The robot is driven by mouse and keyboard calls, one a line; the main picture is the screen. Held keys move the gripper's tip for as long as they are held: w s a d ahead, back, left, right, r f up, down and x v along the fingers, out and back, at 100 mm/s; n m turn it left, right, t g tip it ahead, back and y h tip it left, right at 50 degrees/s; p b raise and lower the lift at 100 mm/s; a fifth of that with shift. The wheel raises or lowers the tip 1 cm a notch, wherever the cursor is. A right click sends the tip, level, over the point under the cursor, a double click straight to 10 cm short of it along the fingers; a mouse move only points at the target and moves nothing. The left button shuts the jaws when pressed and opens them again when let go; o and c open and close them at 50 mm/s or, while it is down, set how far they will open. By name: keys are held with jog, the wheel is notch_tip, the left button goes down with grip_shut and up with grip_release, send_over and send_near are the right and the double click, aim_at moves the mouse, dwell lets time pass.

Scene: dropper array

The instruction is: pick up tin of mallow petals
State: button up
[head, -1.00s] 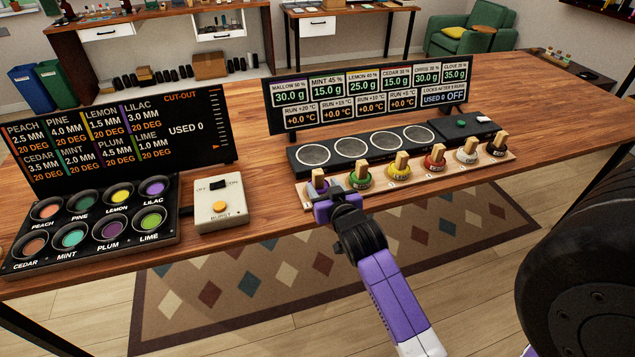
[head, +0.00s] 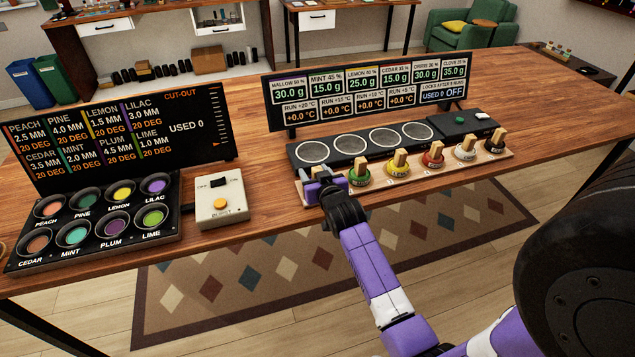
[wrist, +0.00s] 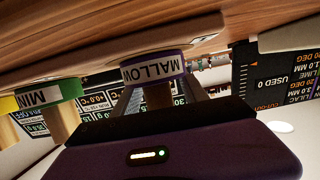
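The mallow tin has a purple band, a white MALLOW label (wrist: 153,68) and a wooden grip. It stands at the left end of the wooden rack (head: 405,181). In the head view its wooden grip (head: 317,172) shows just behind my gripper (head: 316,183), which hides most of the tin. In the wrist view, which is upside down, my gripper's dark fingers (wrist: 160,101) reach toward the tin, one on each side of its grip. They look apart, and contact is not clear.
A green mint tin (head: 359,176) stands close beside the mallow tin, with several more tins along the rack. Behind them is a black panel with round pads (head: 352,147) and a display board (head: 370,97). A switch box (head: 221,208) and a cup tray (head: 170,235) are at left.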

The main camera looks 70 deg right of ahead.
grip_shut()
jog(key=shift+r, duration=0.1)
